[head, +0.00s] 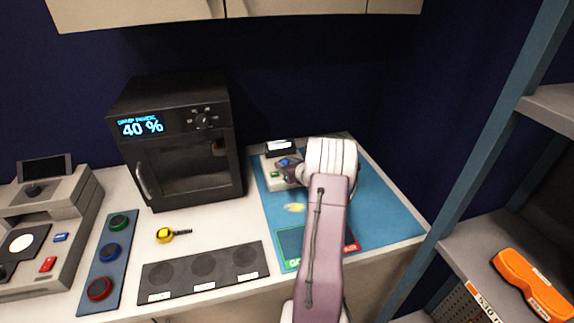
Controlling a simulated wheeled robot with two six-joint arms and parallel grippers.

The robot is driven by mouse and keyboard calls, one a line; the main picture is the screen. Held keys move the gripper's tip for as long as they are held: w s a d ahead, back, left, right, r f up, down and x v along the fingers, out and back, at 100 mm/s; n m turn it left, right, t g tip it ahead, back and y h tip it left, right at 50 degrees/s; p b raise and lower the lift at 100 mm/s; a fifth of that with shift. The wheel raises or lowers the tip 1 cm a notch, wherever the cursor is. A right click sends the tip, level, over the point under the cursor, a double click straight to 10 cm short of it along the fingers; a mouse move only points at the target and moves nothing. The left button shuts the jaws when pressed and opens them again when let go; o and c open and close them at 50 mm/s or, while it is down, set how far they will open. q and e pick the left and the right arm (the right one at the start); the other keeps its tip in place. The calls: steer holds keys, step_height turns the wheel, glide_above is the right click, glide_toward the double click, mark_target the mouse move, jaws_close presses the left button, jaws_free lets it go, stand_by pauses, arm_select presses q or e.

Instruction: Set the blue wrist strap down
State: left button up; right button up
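The blue wrist strap (285,162) is a small blue and dark shape at the tip of my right gripper (290,168). My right gripper is over a small white device (270,182) with a dark display (280,146), at the back left of the blue mat (390,215). The gripper appears shut on the strap. My forearm and wrist hide most of the fingers, and I cannot tell whether the strap touches the device. My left gripper is not in view.
A black oven-like box (180,140) reading 40 % stands left of the mat. A three-button panel (107,262) is left. A shelf post (480,110) stands right.

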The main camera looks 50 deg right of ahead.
steer(key=o, duration=0.3)
steer(key=shift+f, duration=0.1)
steer(key=shift+r, duration=0.25)
steer(key=v, duration=1.2)
